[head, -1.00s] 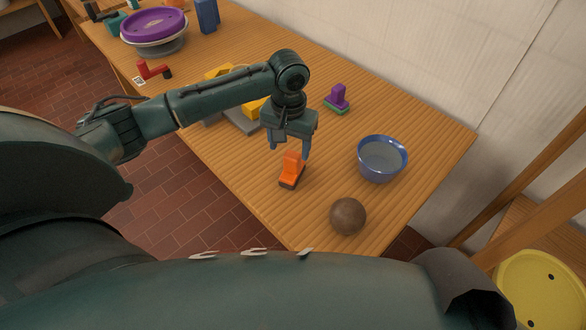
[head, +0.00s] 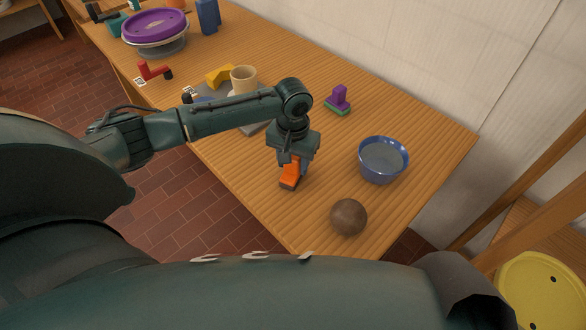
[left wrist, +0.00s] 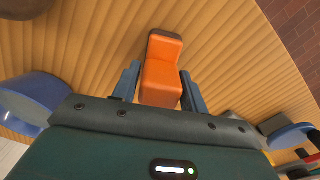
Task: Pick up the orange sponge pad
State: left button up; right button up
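The orange sponge pad (head: 289,177) has a raised orange grip on a dark base. It rests on the wooden table near the front edge. My left gripper (head: 292,167) is lowered over it from above. In the left wrist view the sponge pad (left wrist: 161,75) lies between the two fingers of my left gripper (left wrist: 160,88). The fingers are apart, one on each side of the grip, and a narrow gap seems to show beside it. My right gripper is not in view.
A blue bowl (head: 382,160) and a brown ball (head: 348,217) stand to the right of the sponge pad. A purple and green pad (head: 338,100) is behind. A beige cup (head: 243,79), a yellow piece (head: 220,76) and a red piece (head: 152,70) are farther left.

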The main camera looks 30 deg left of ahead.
pick_arm(q)
jog(key=c, duration=0.6)
jog(key=shift+r, duration=0.1)
jog(key=shift+c, duration=0.2)
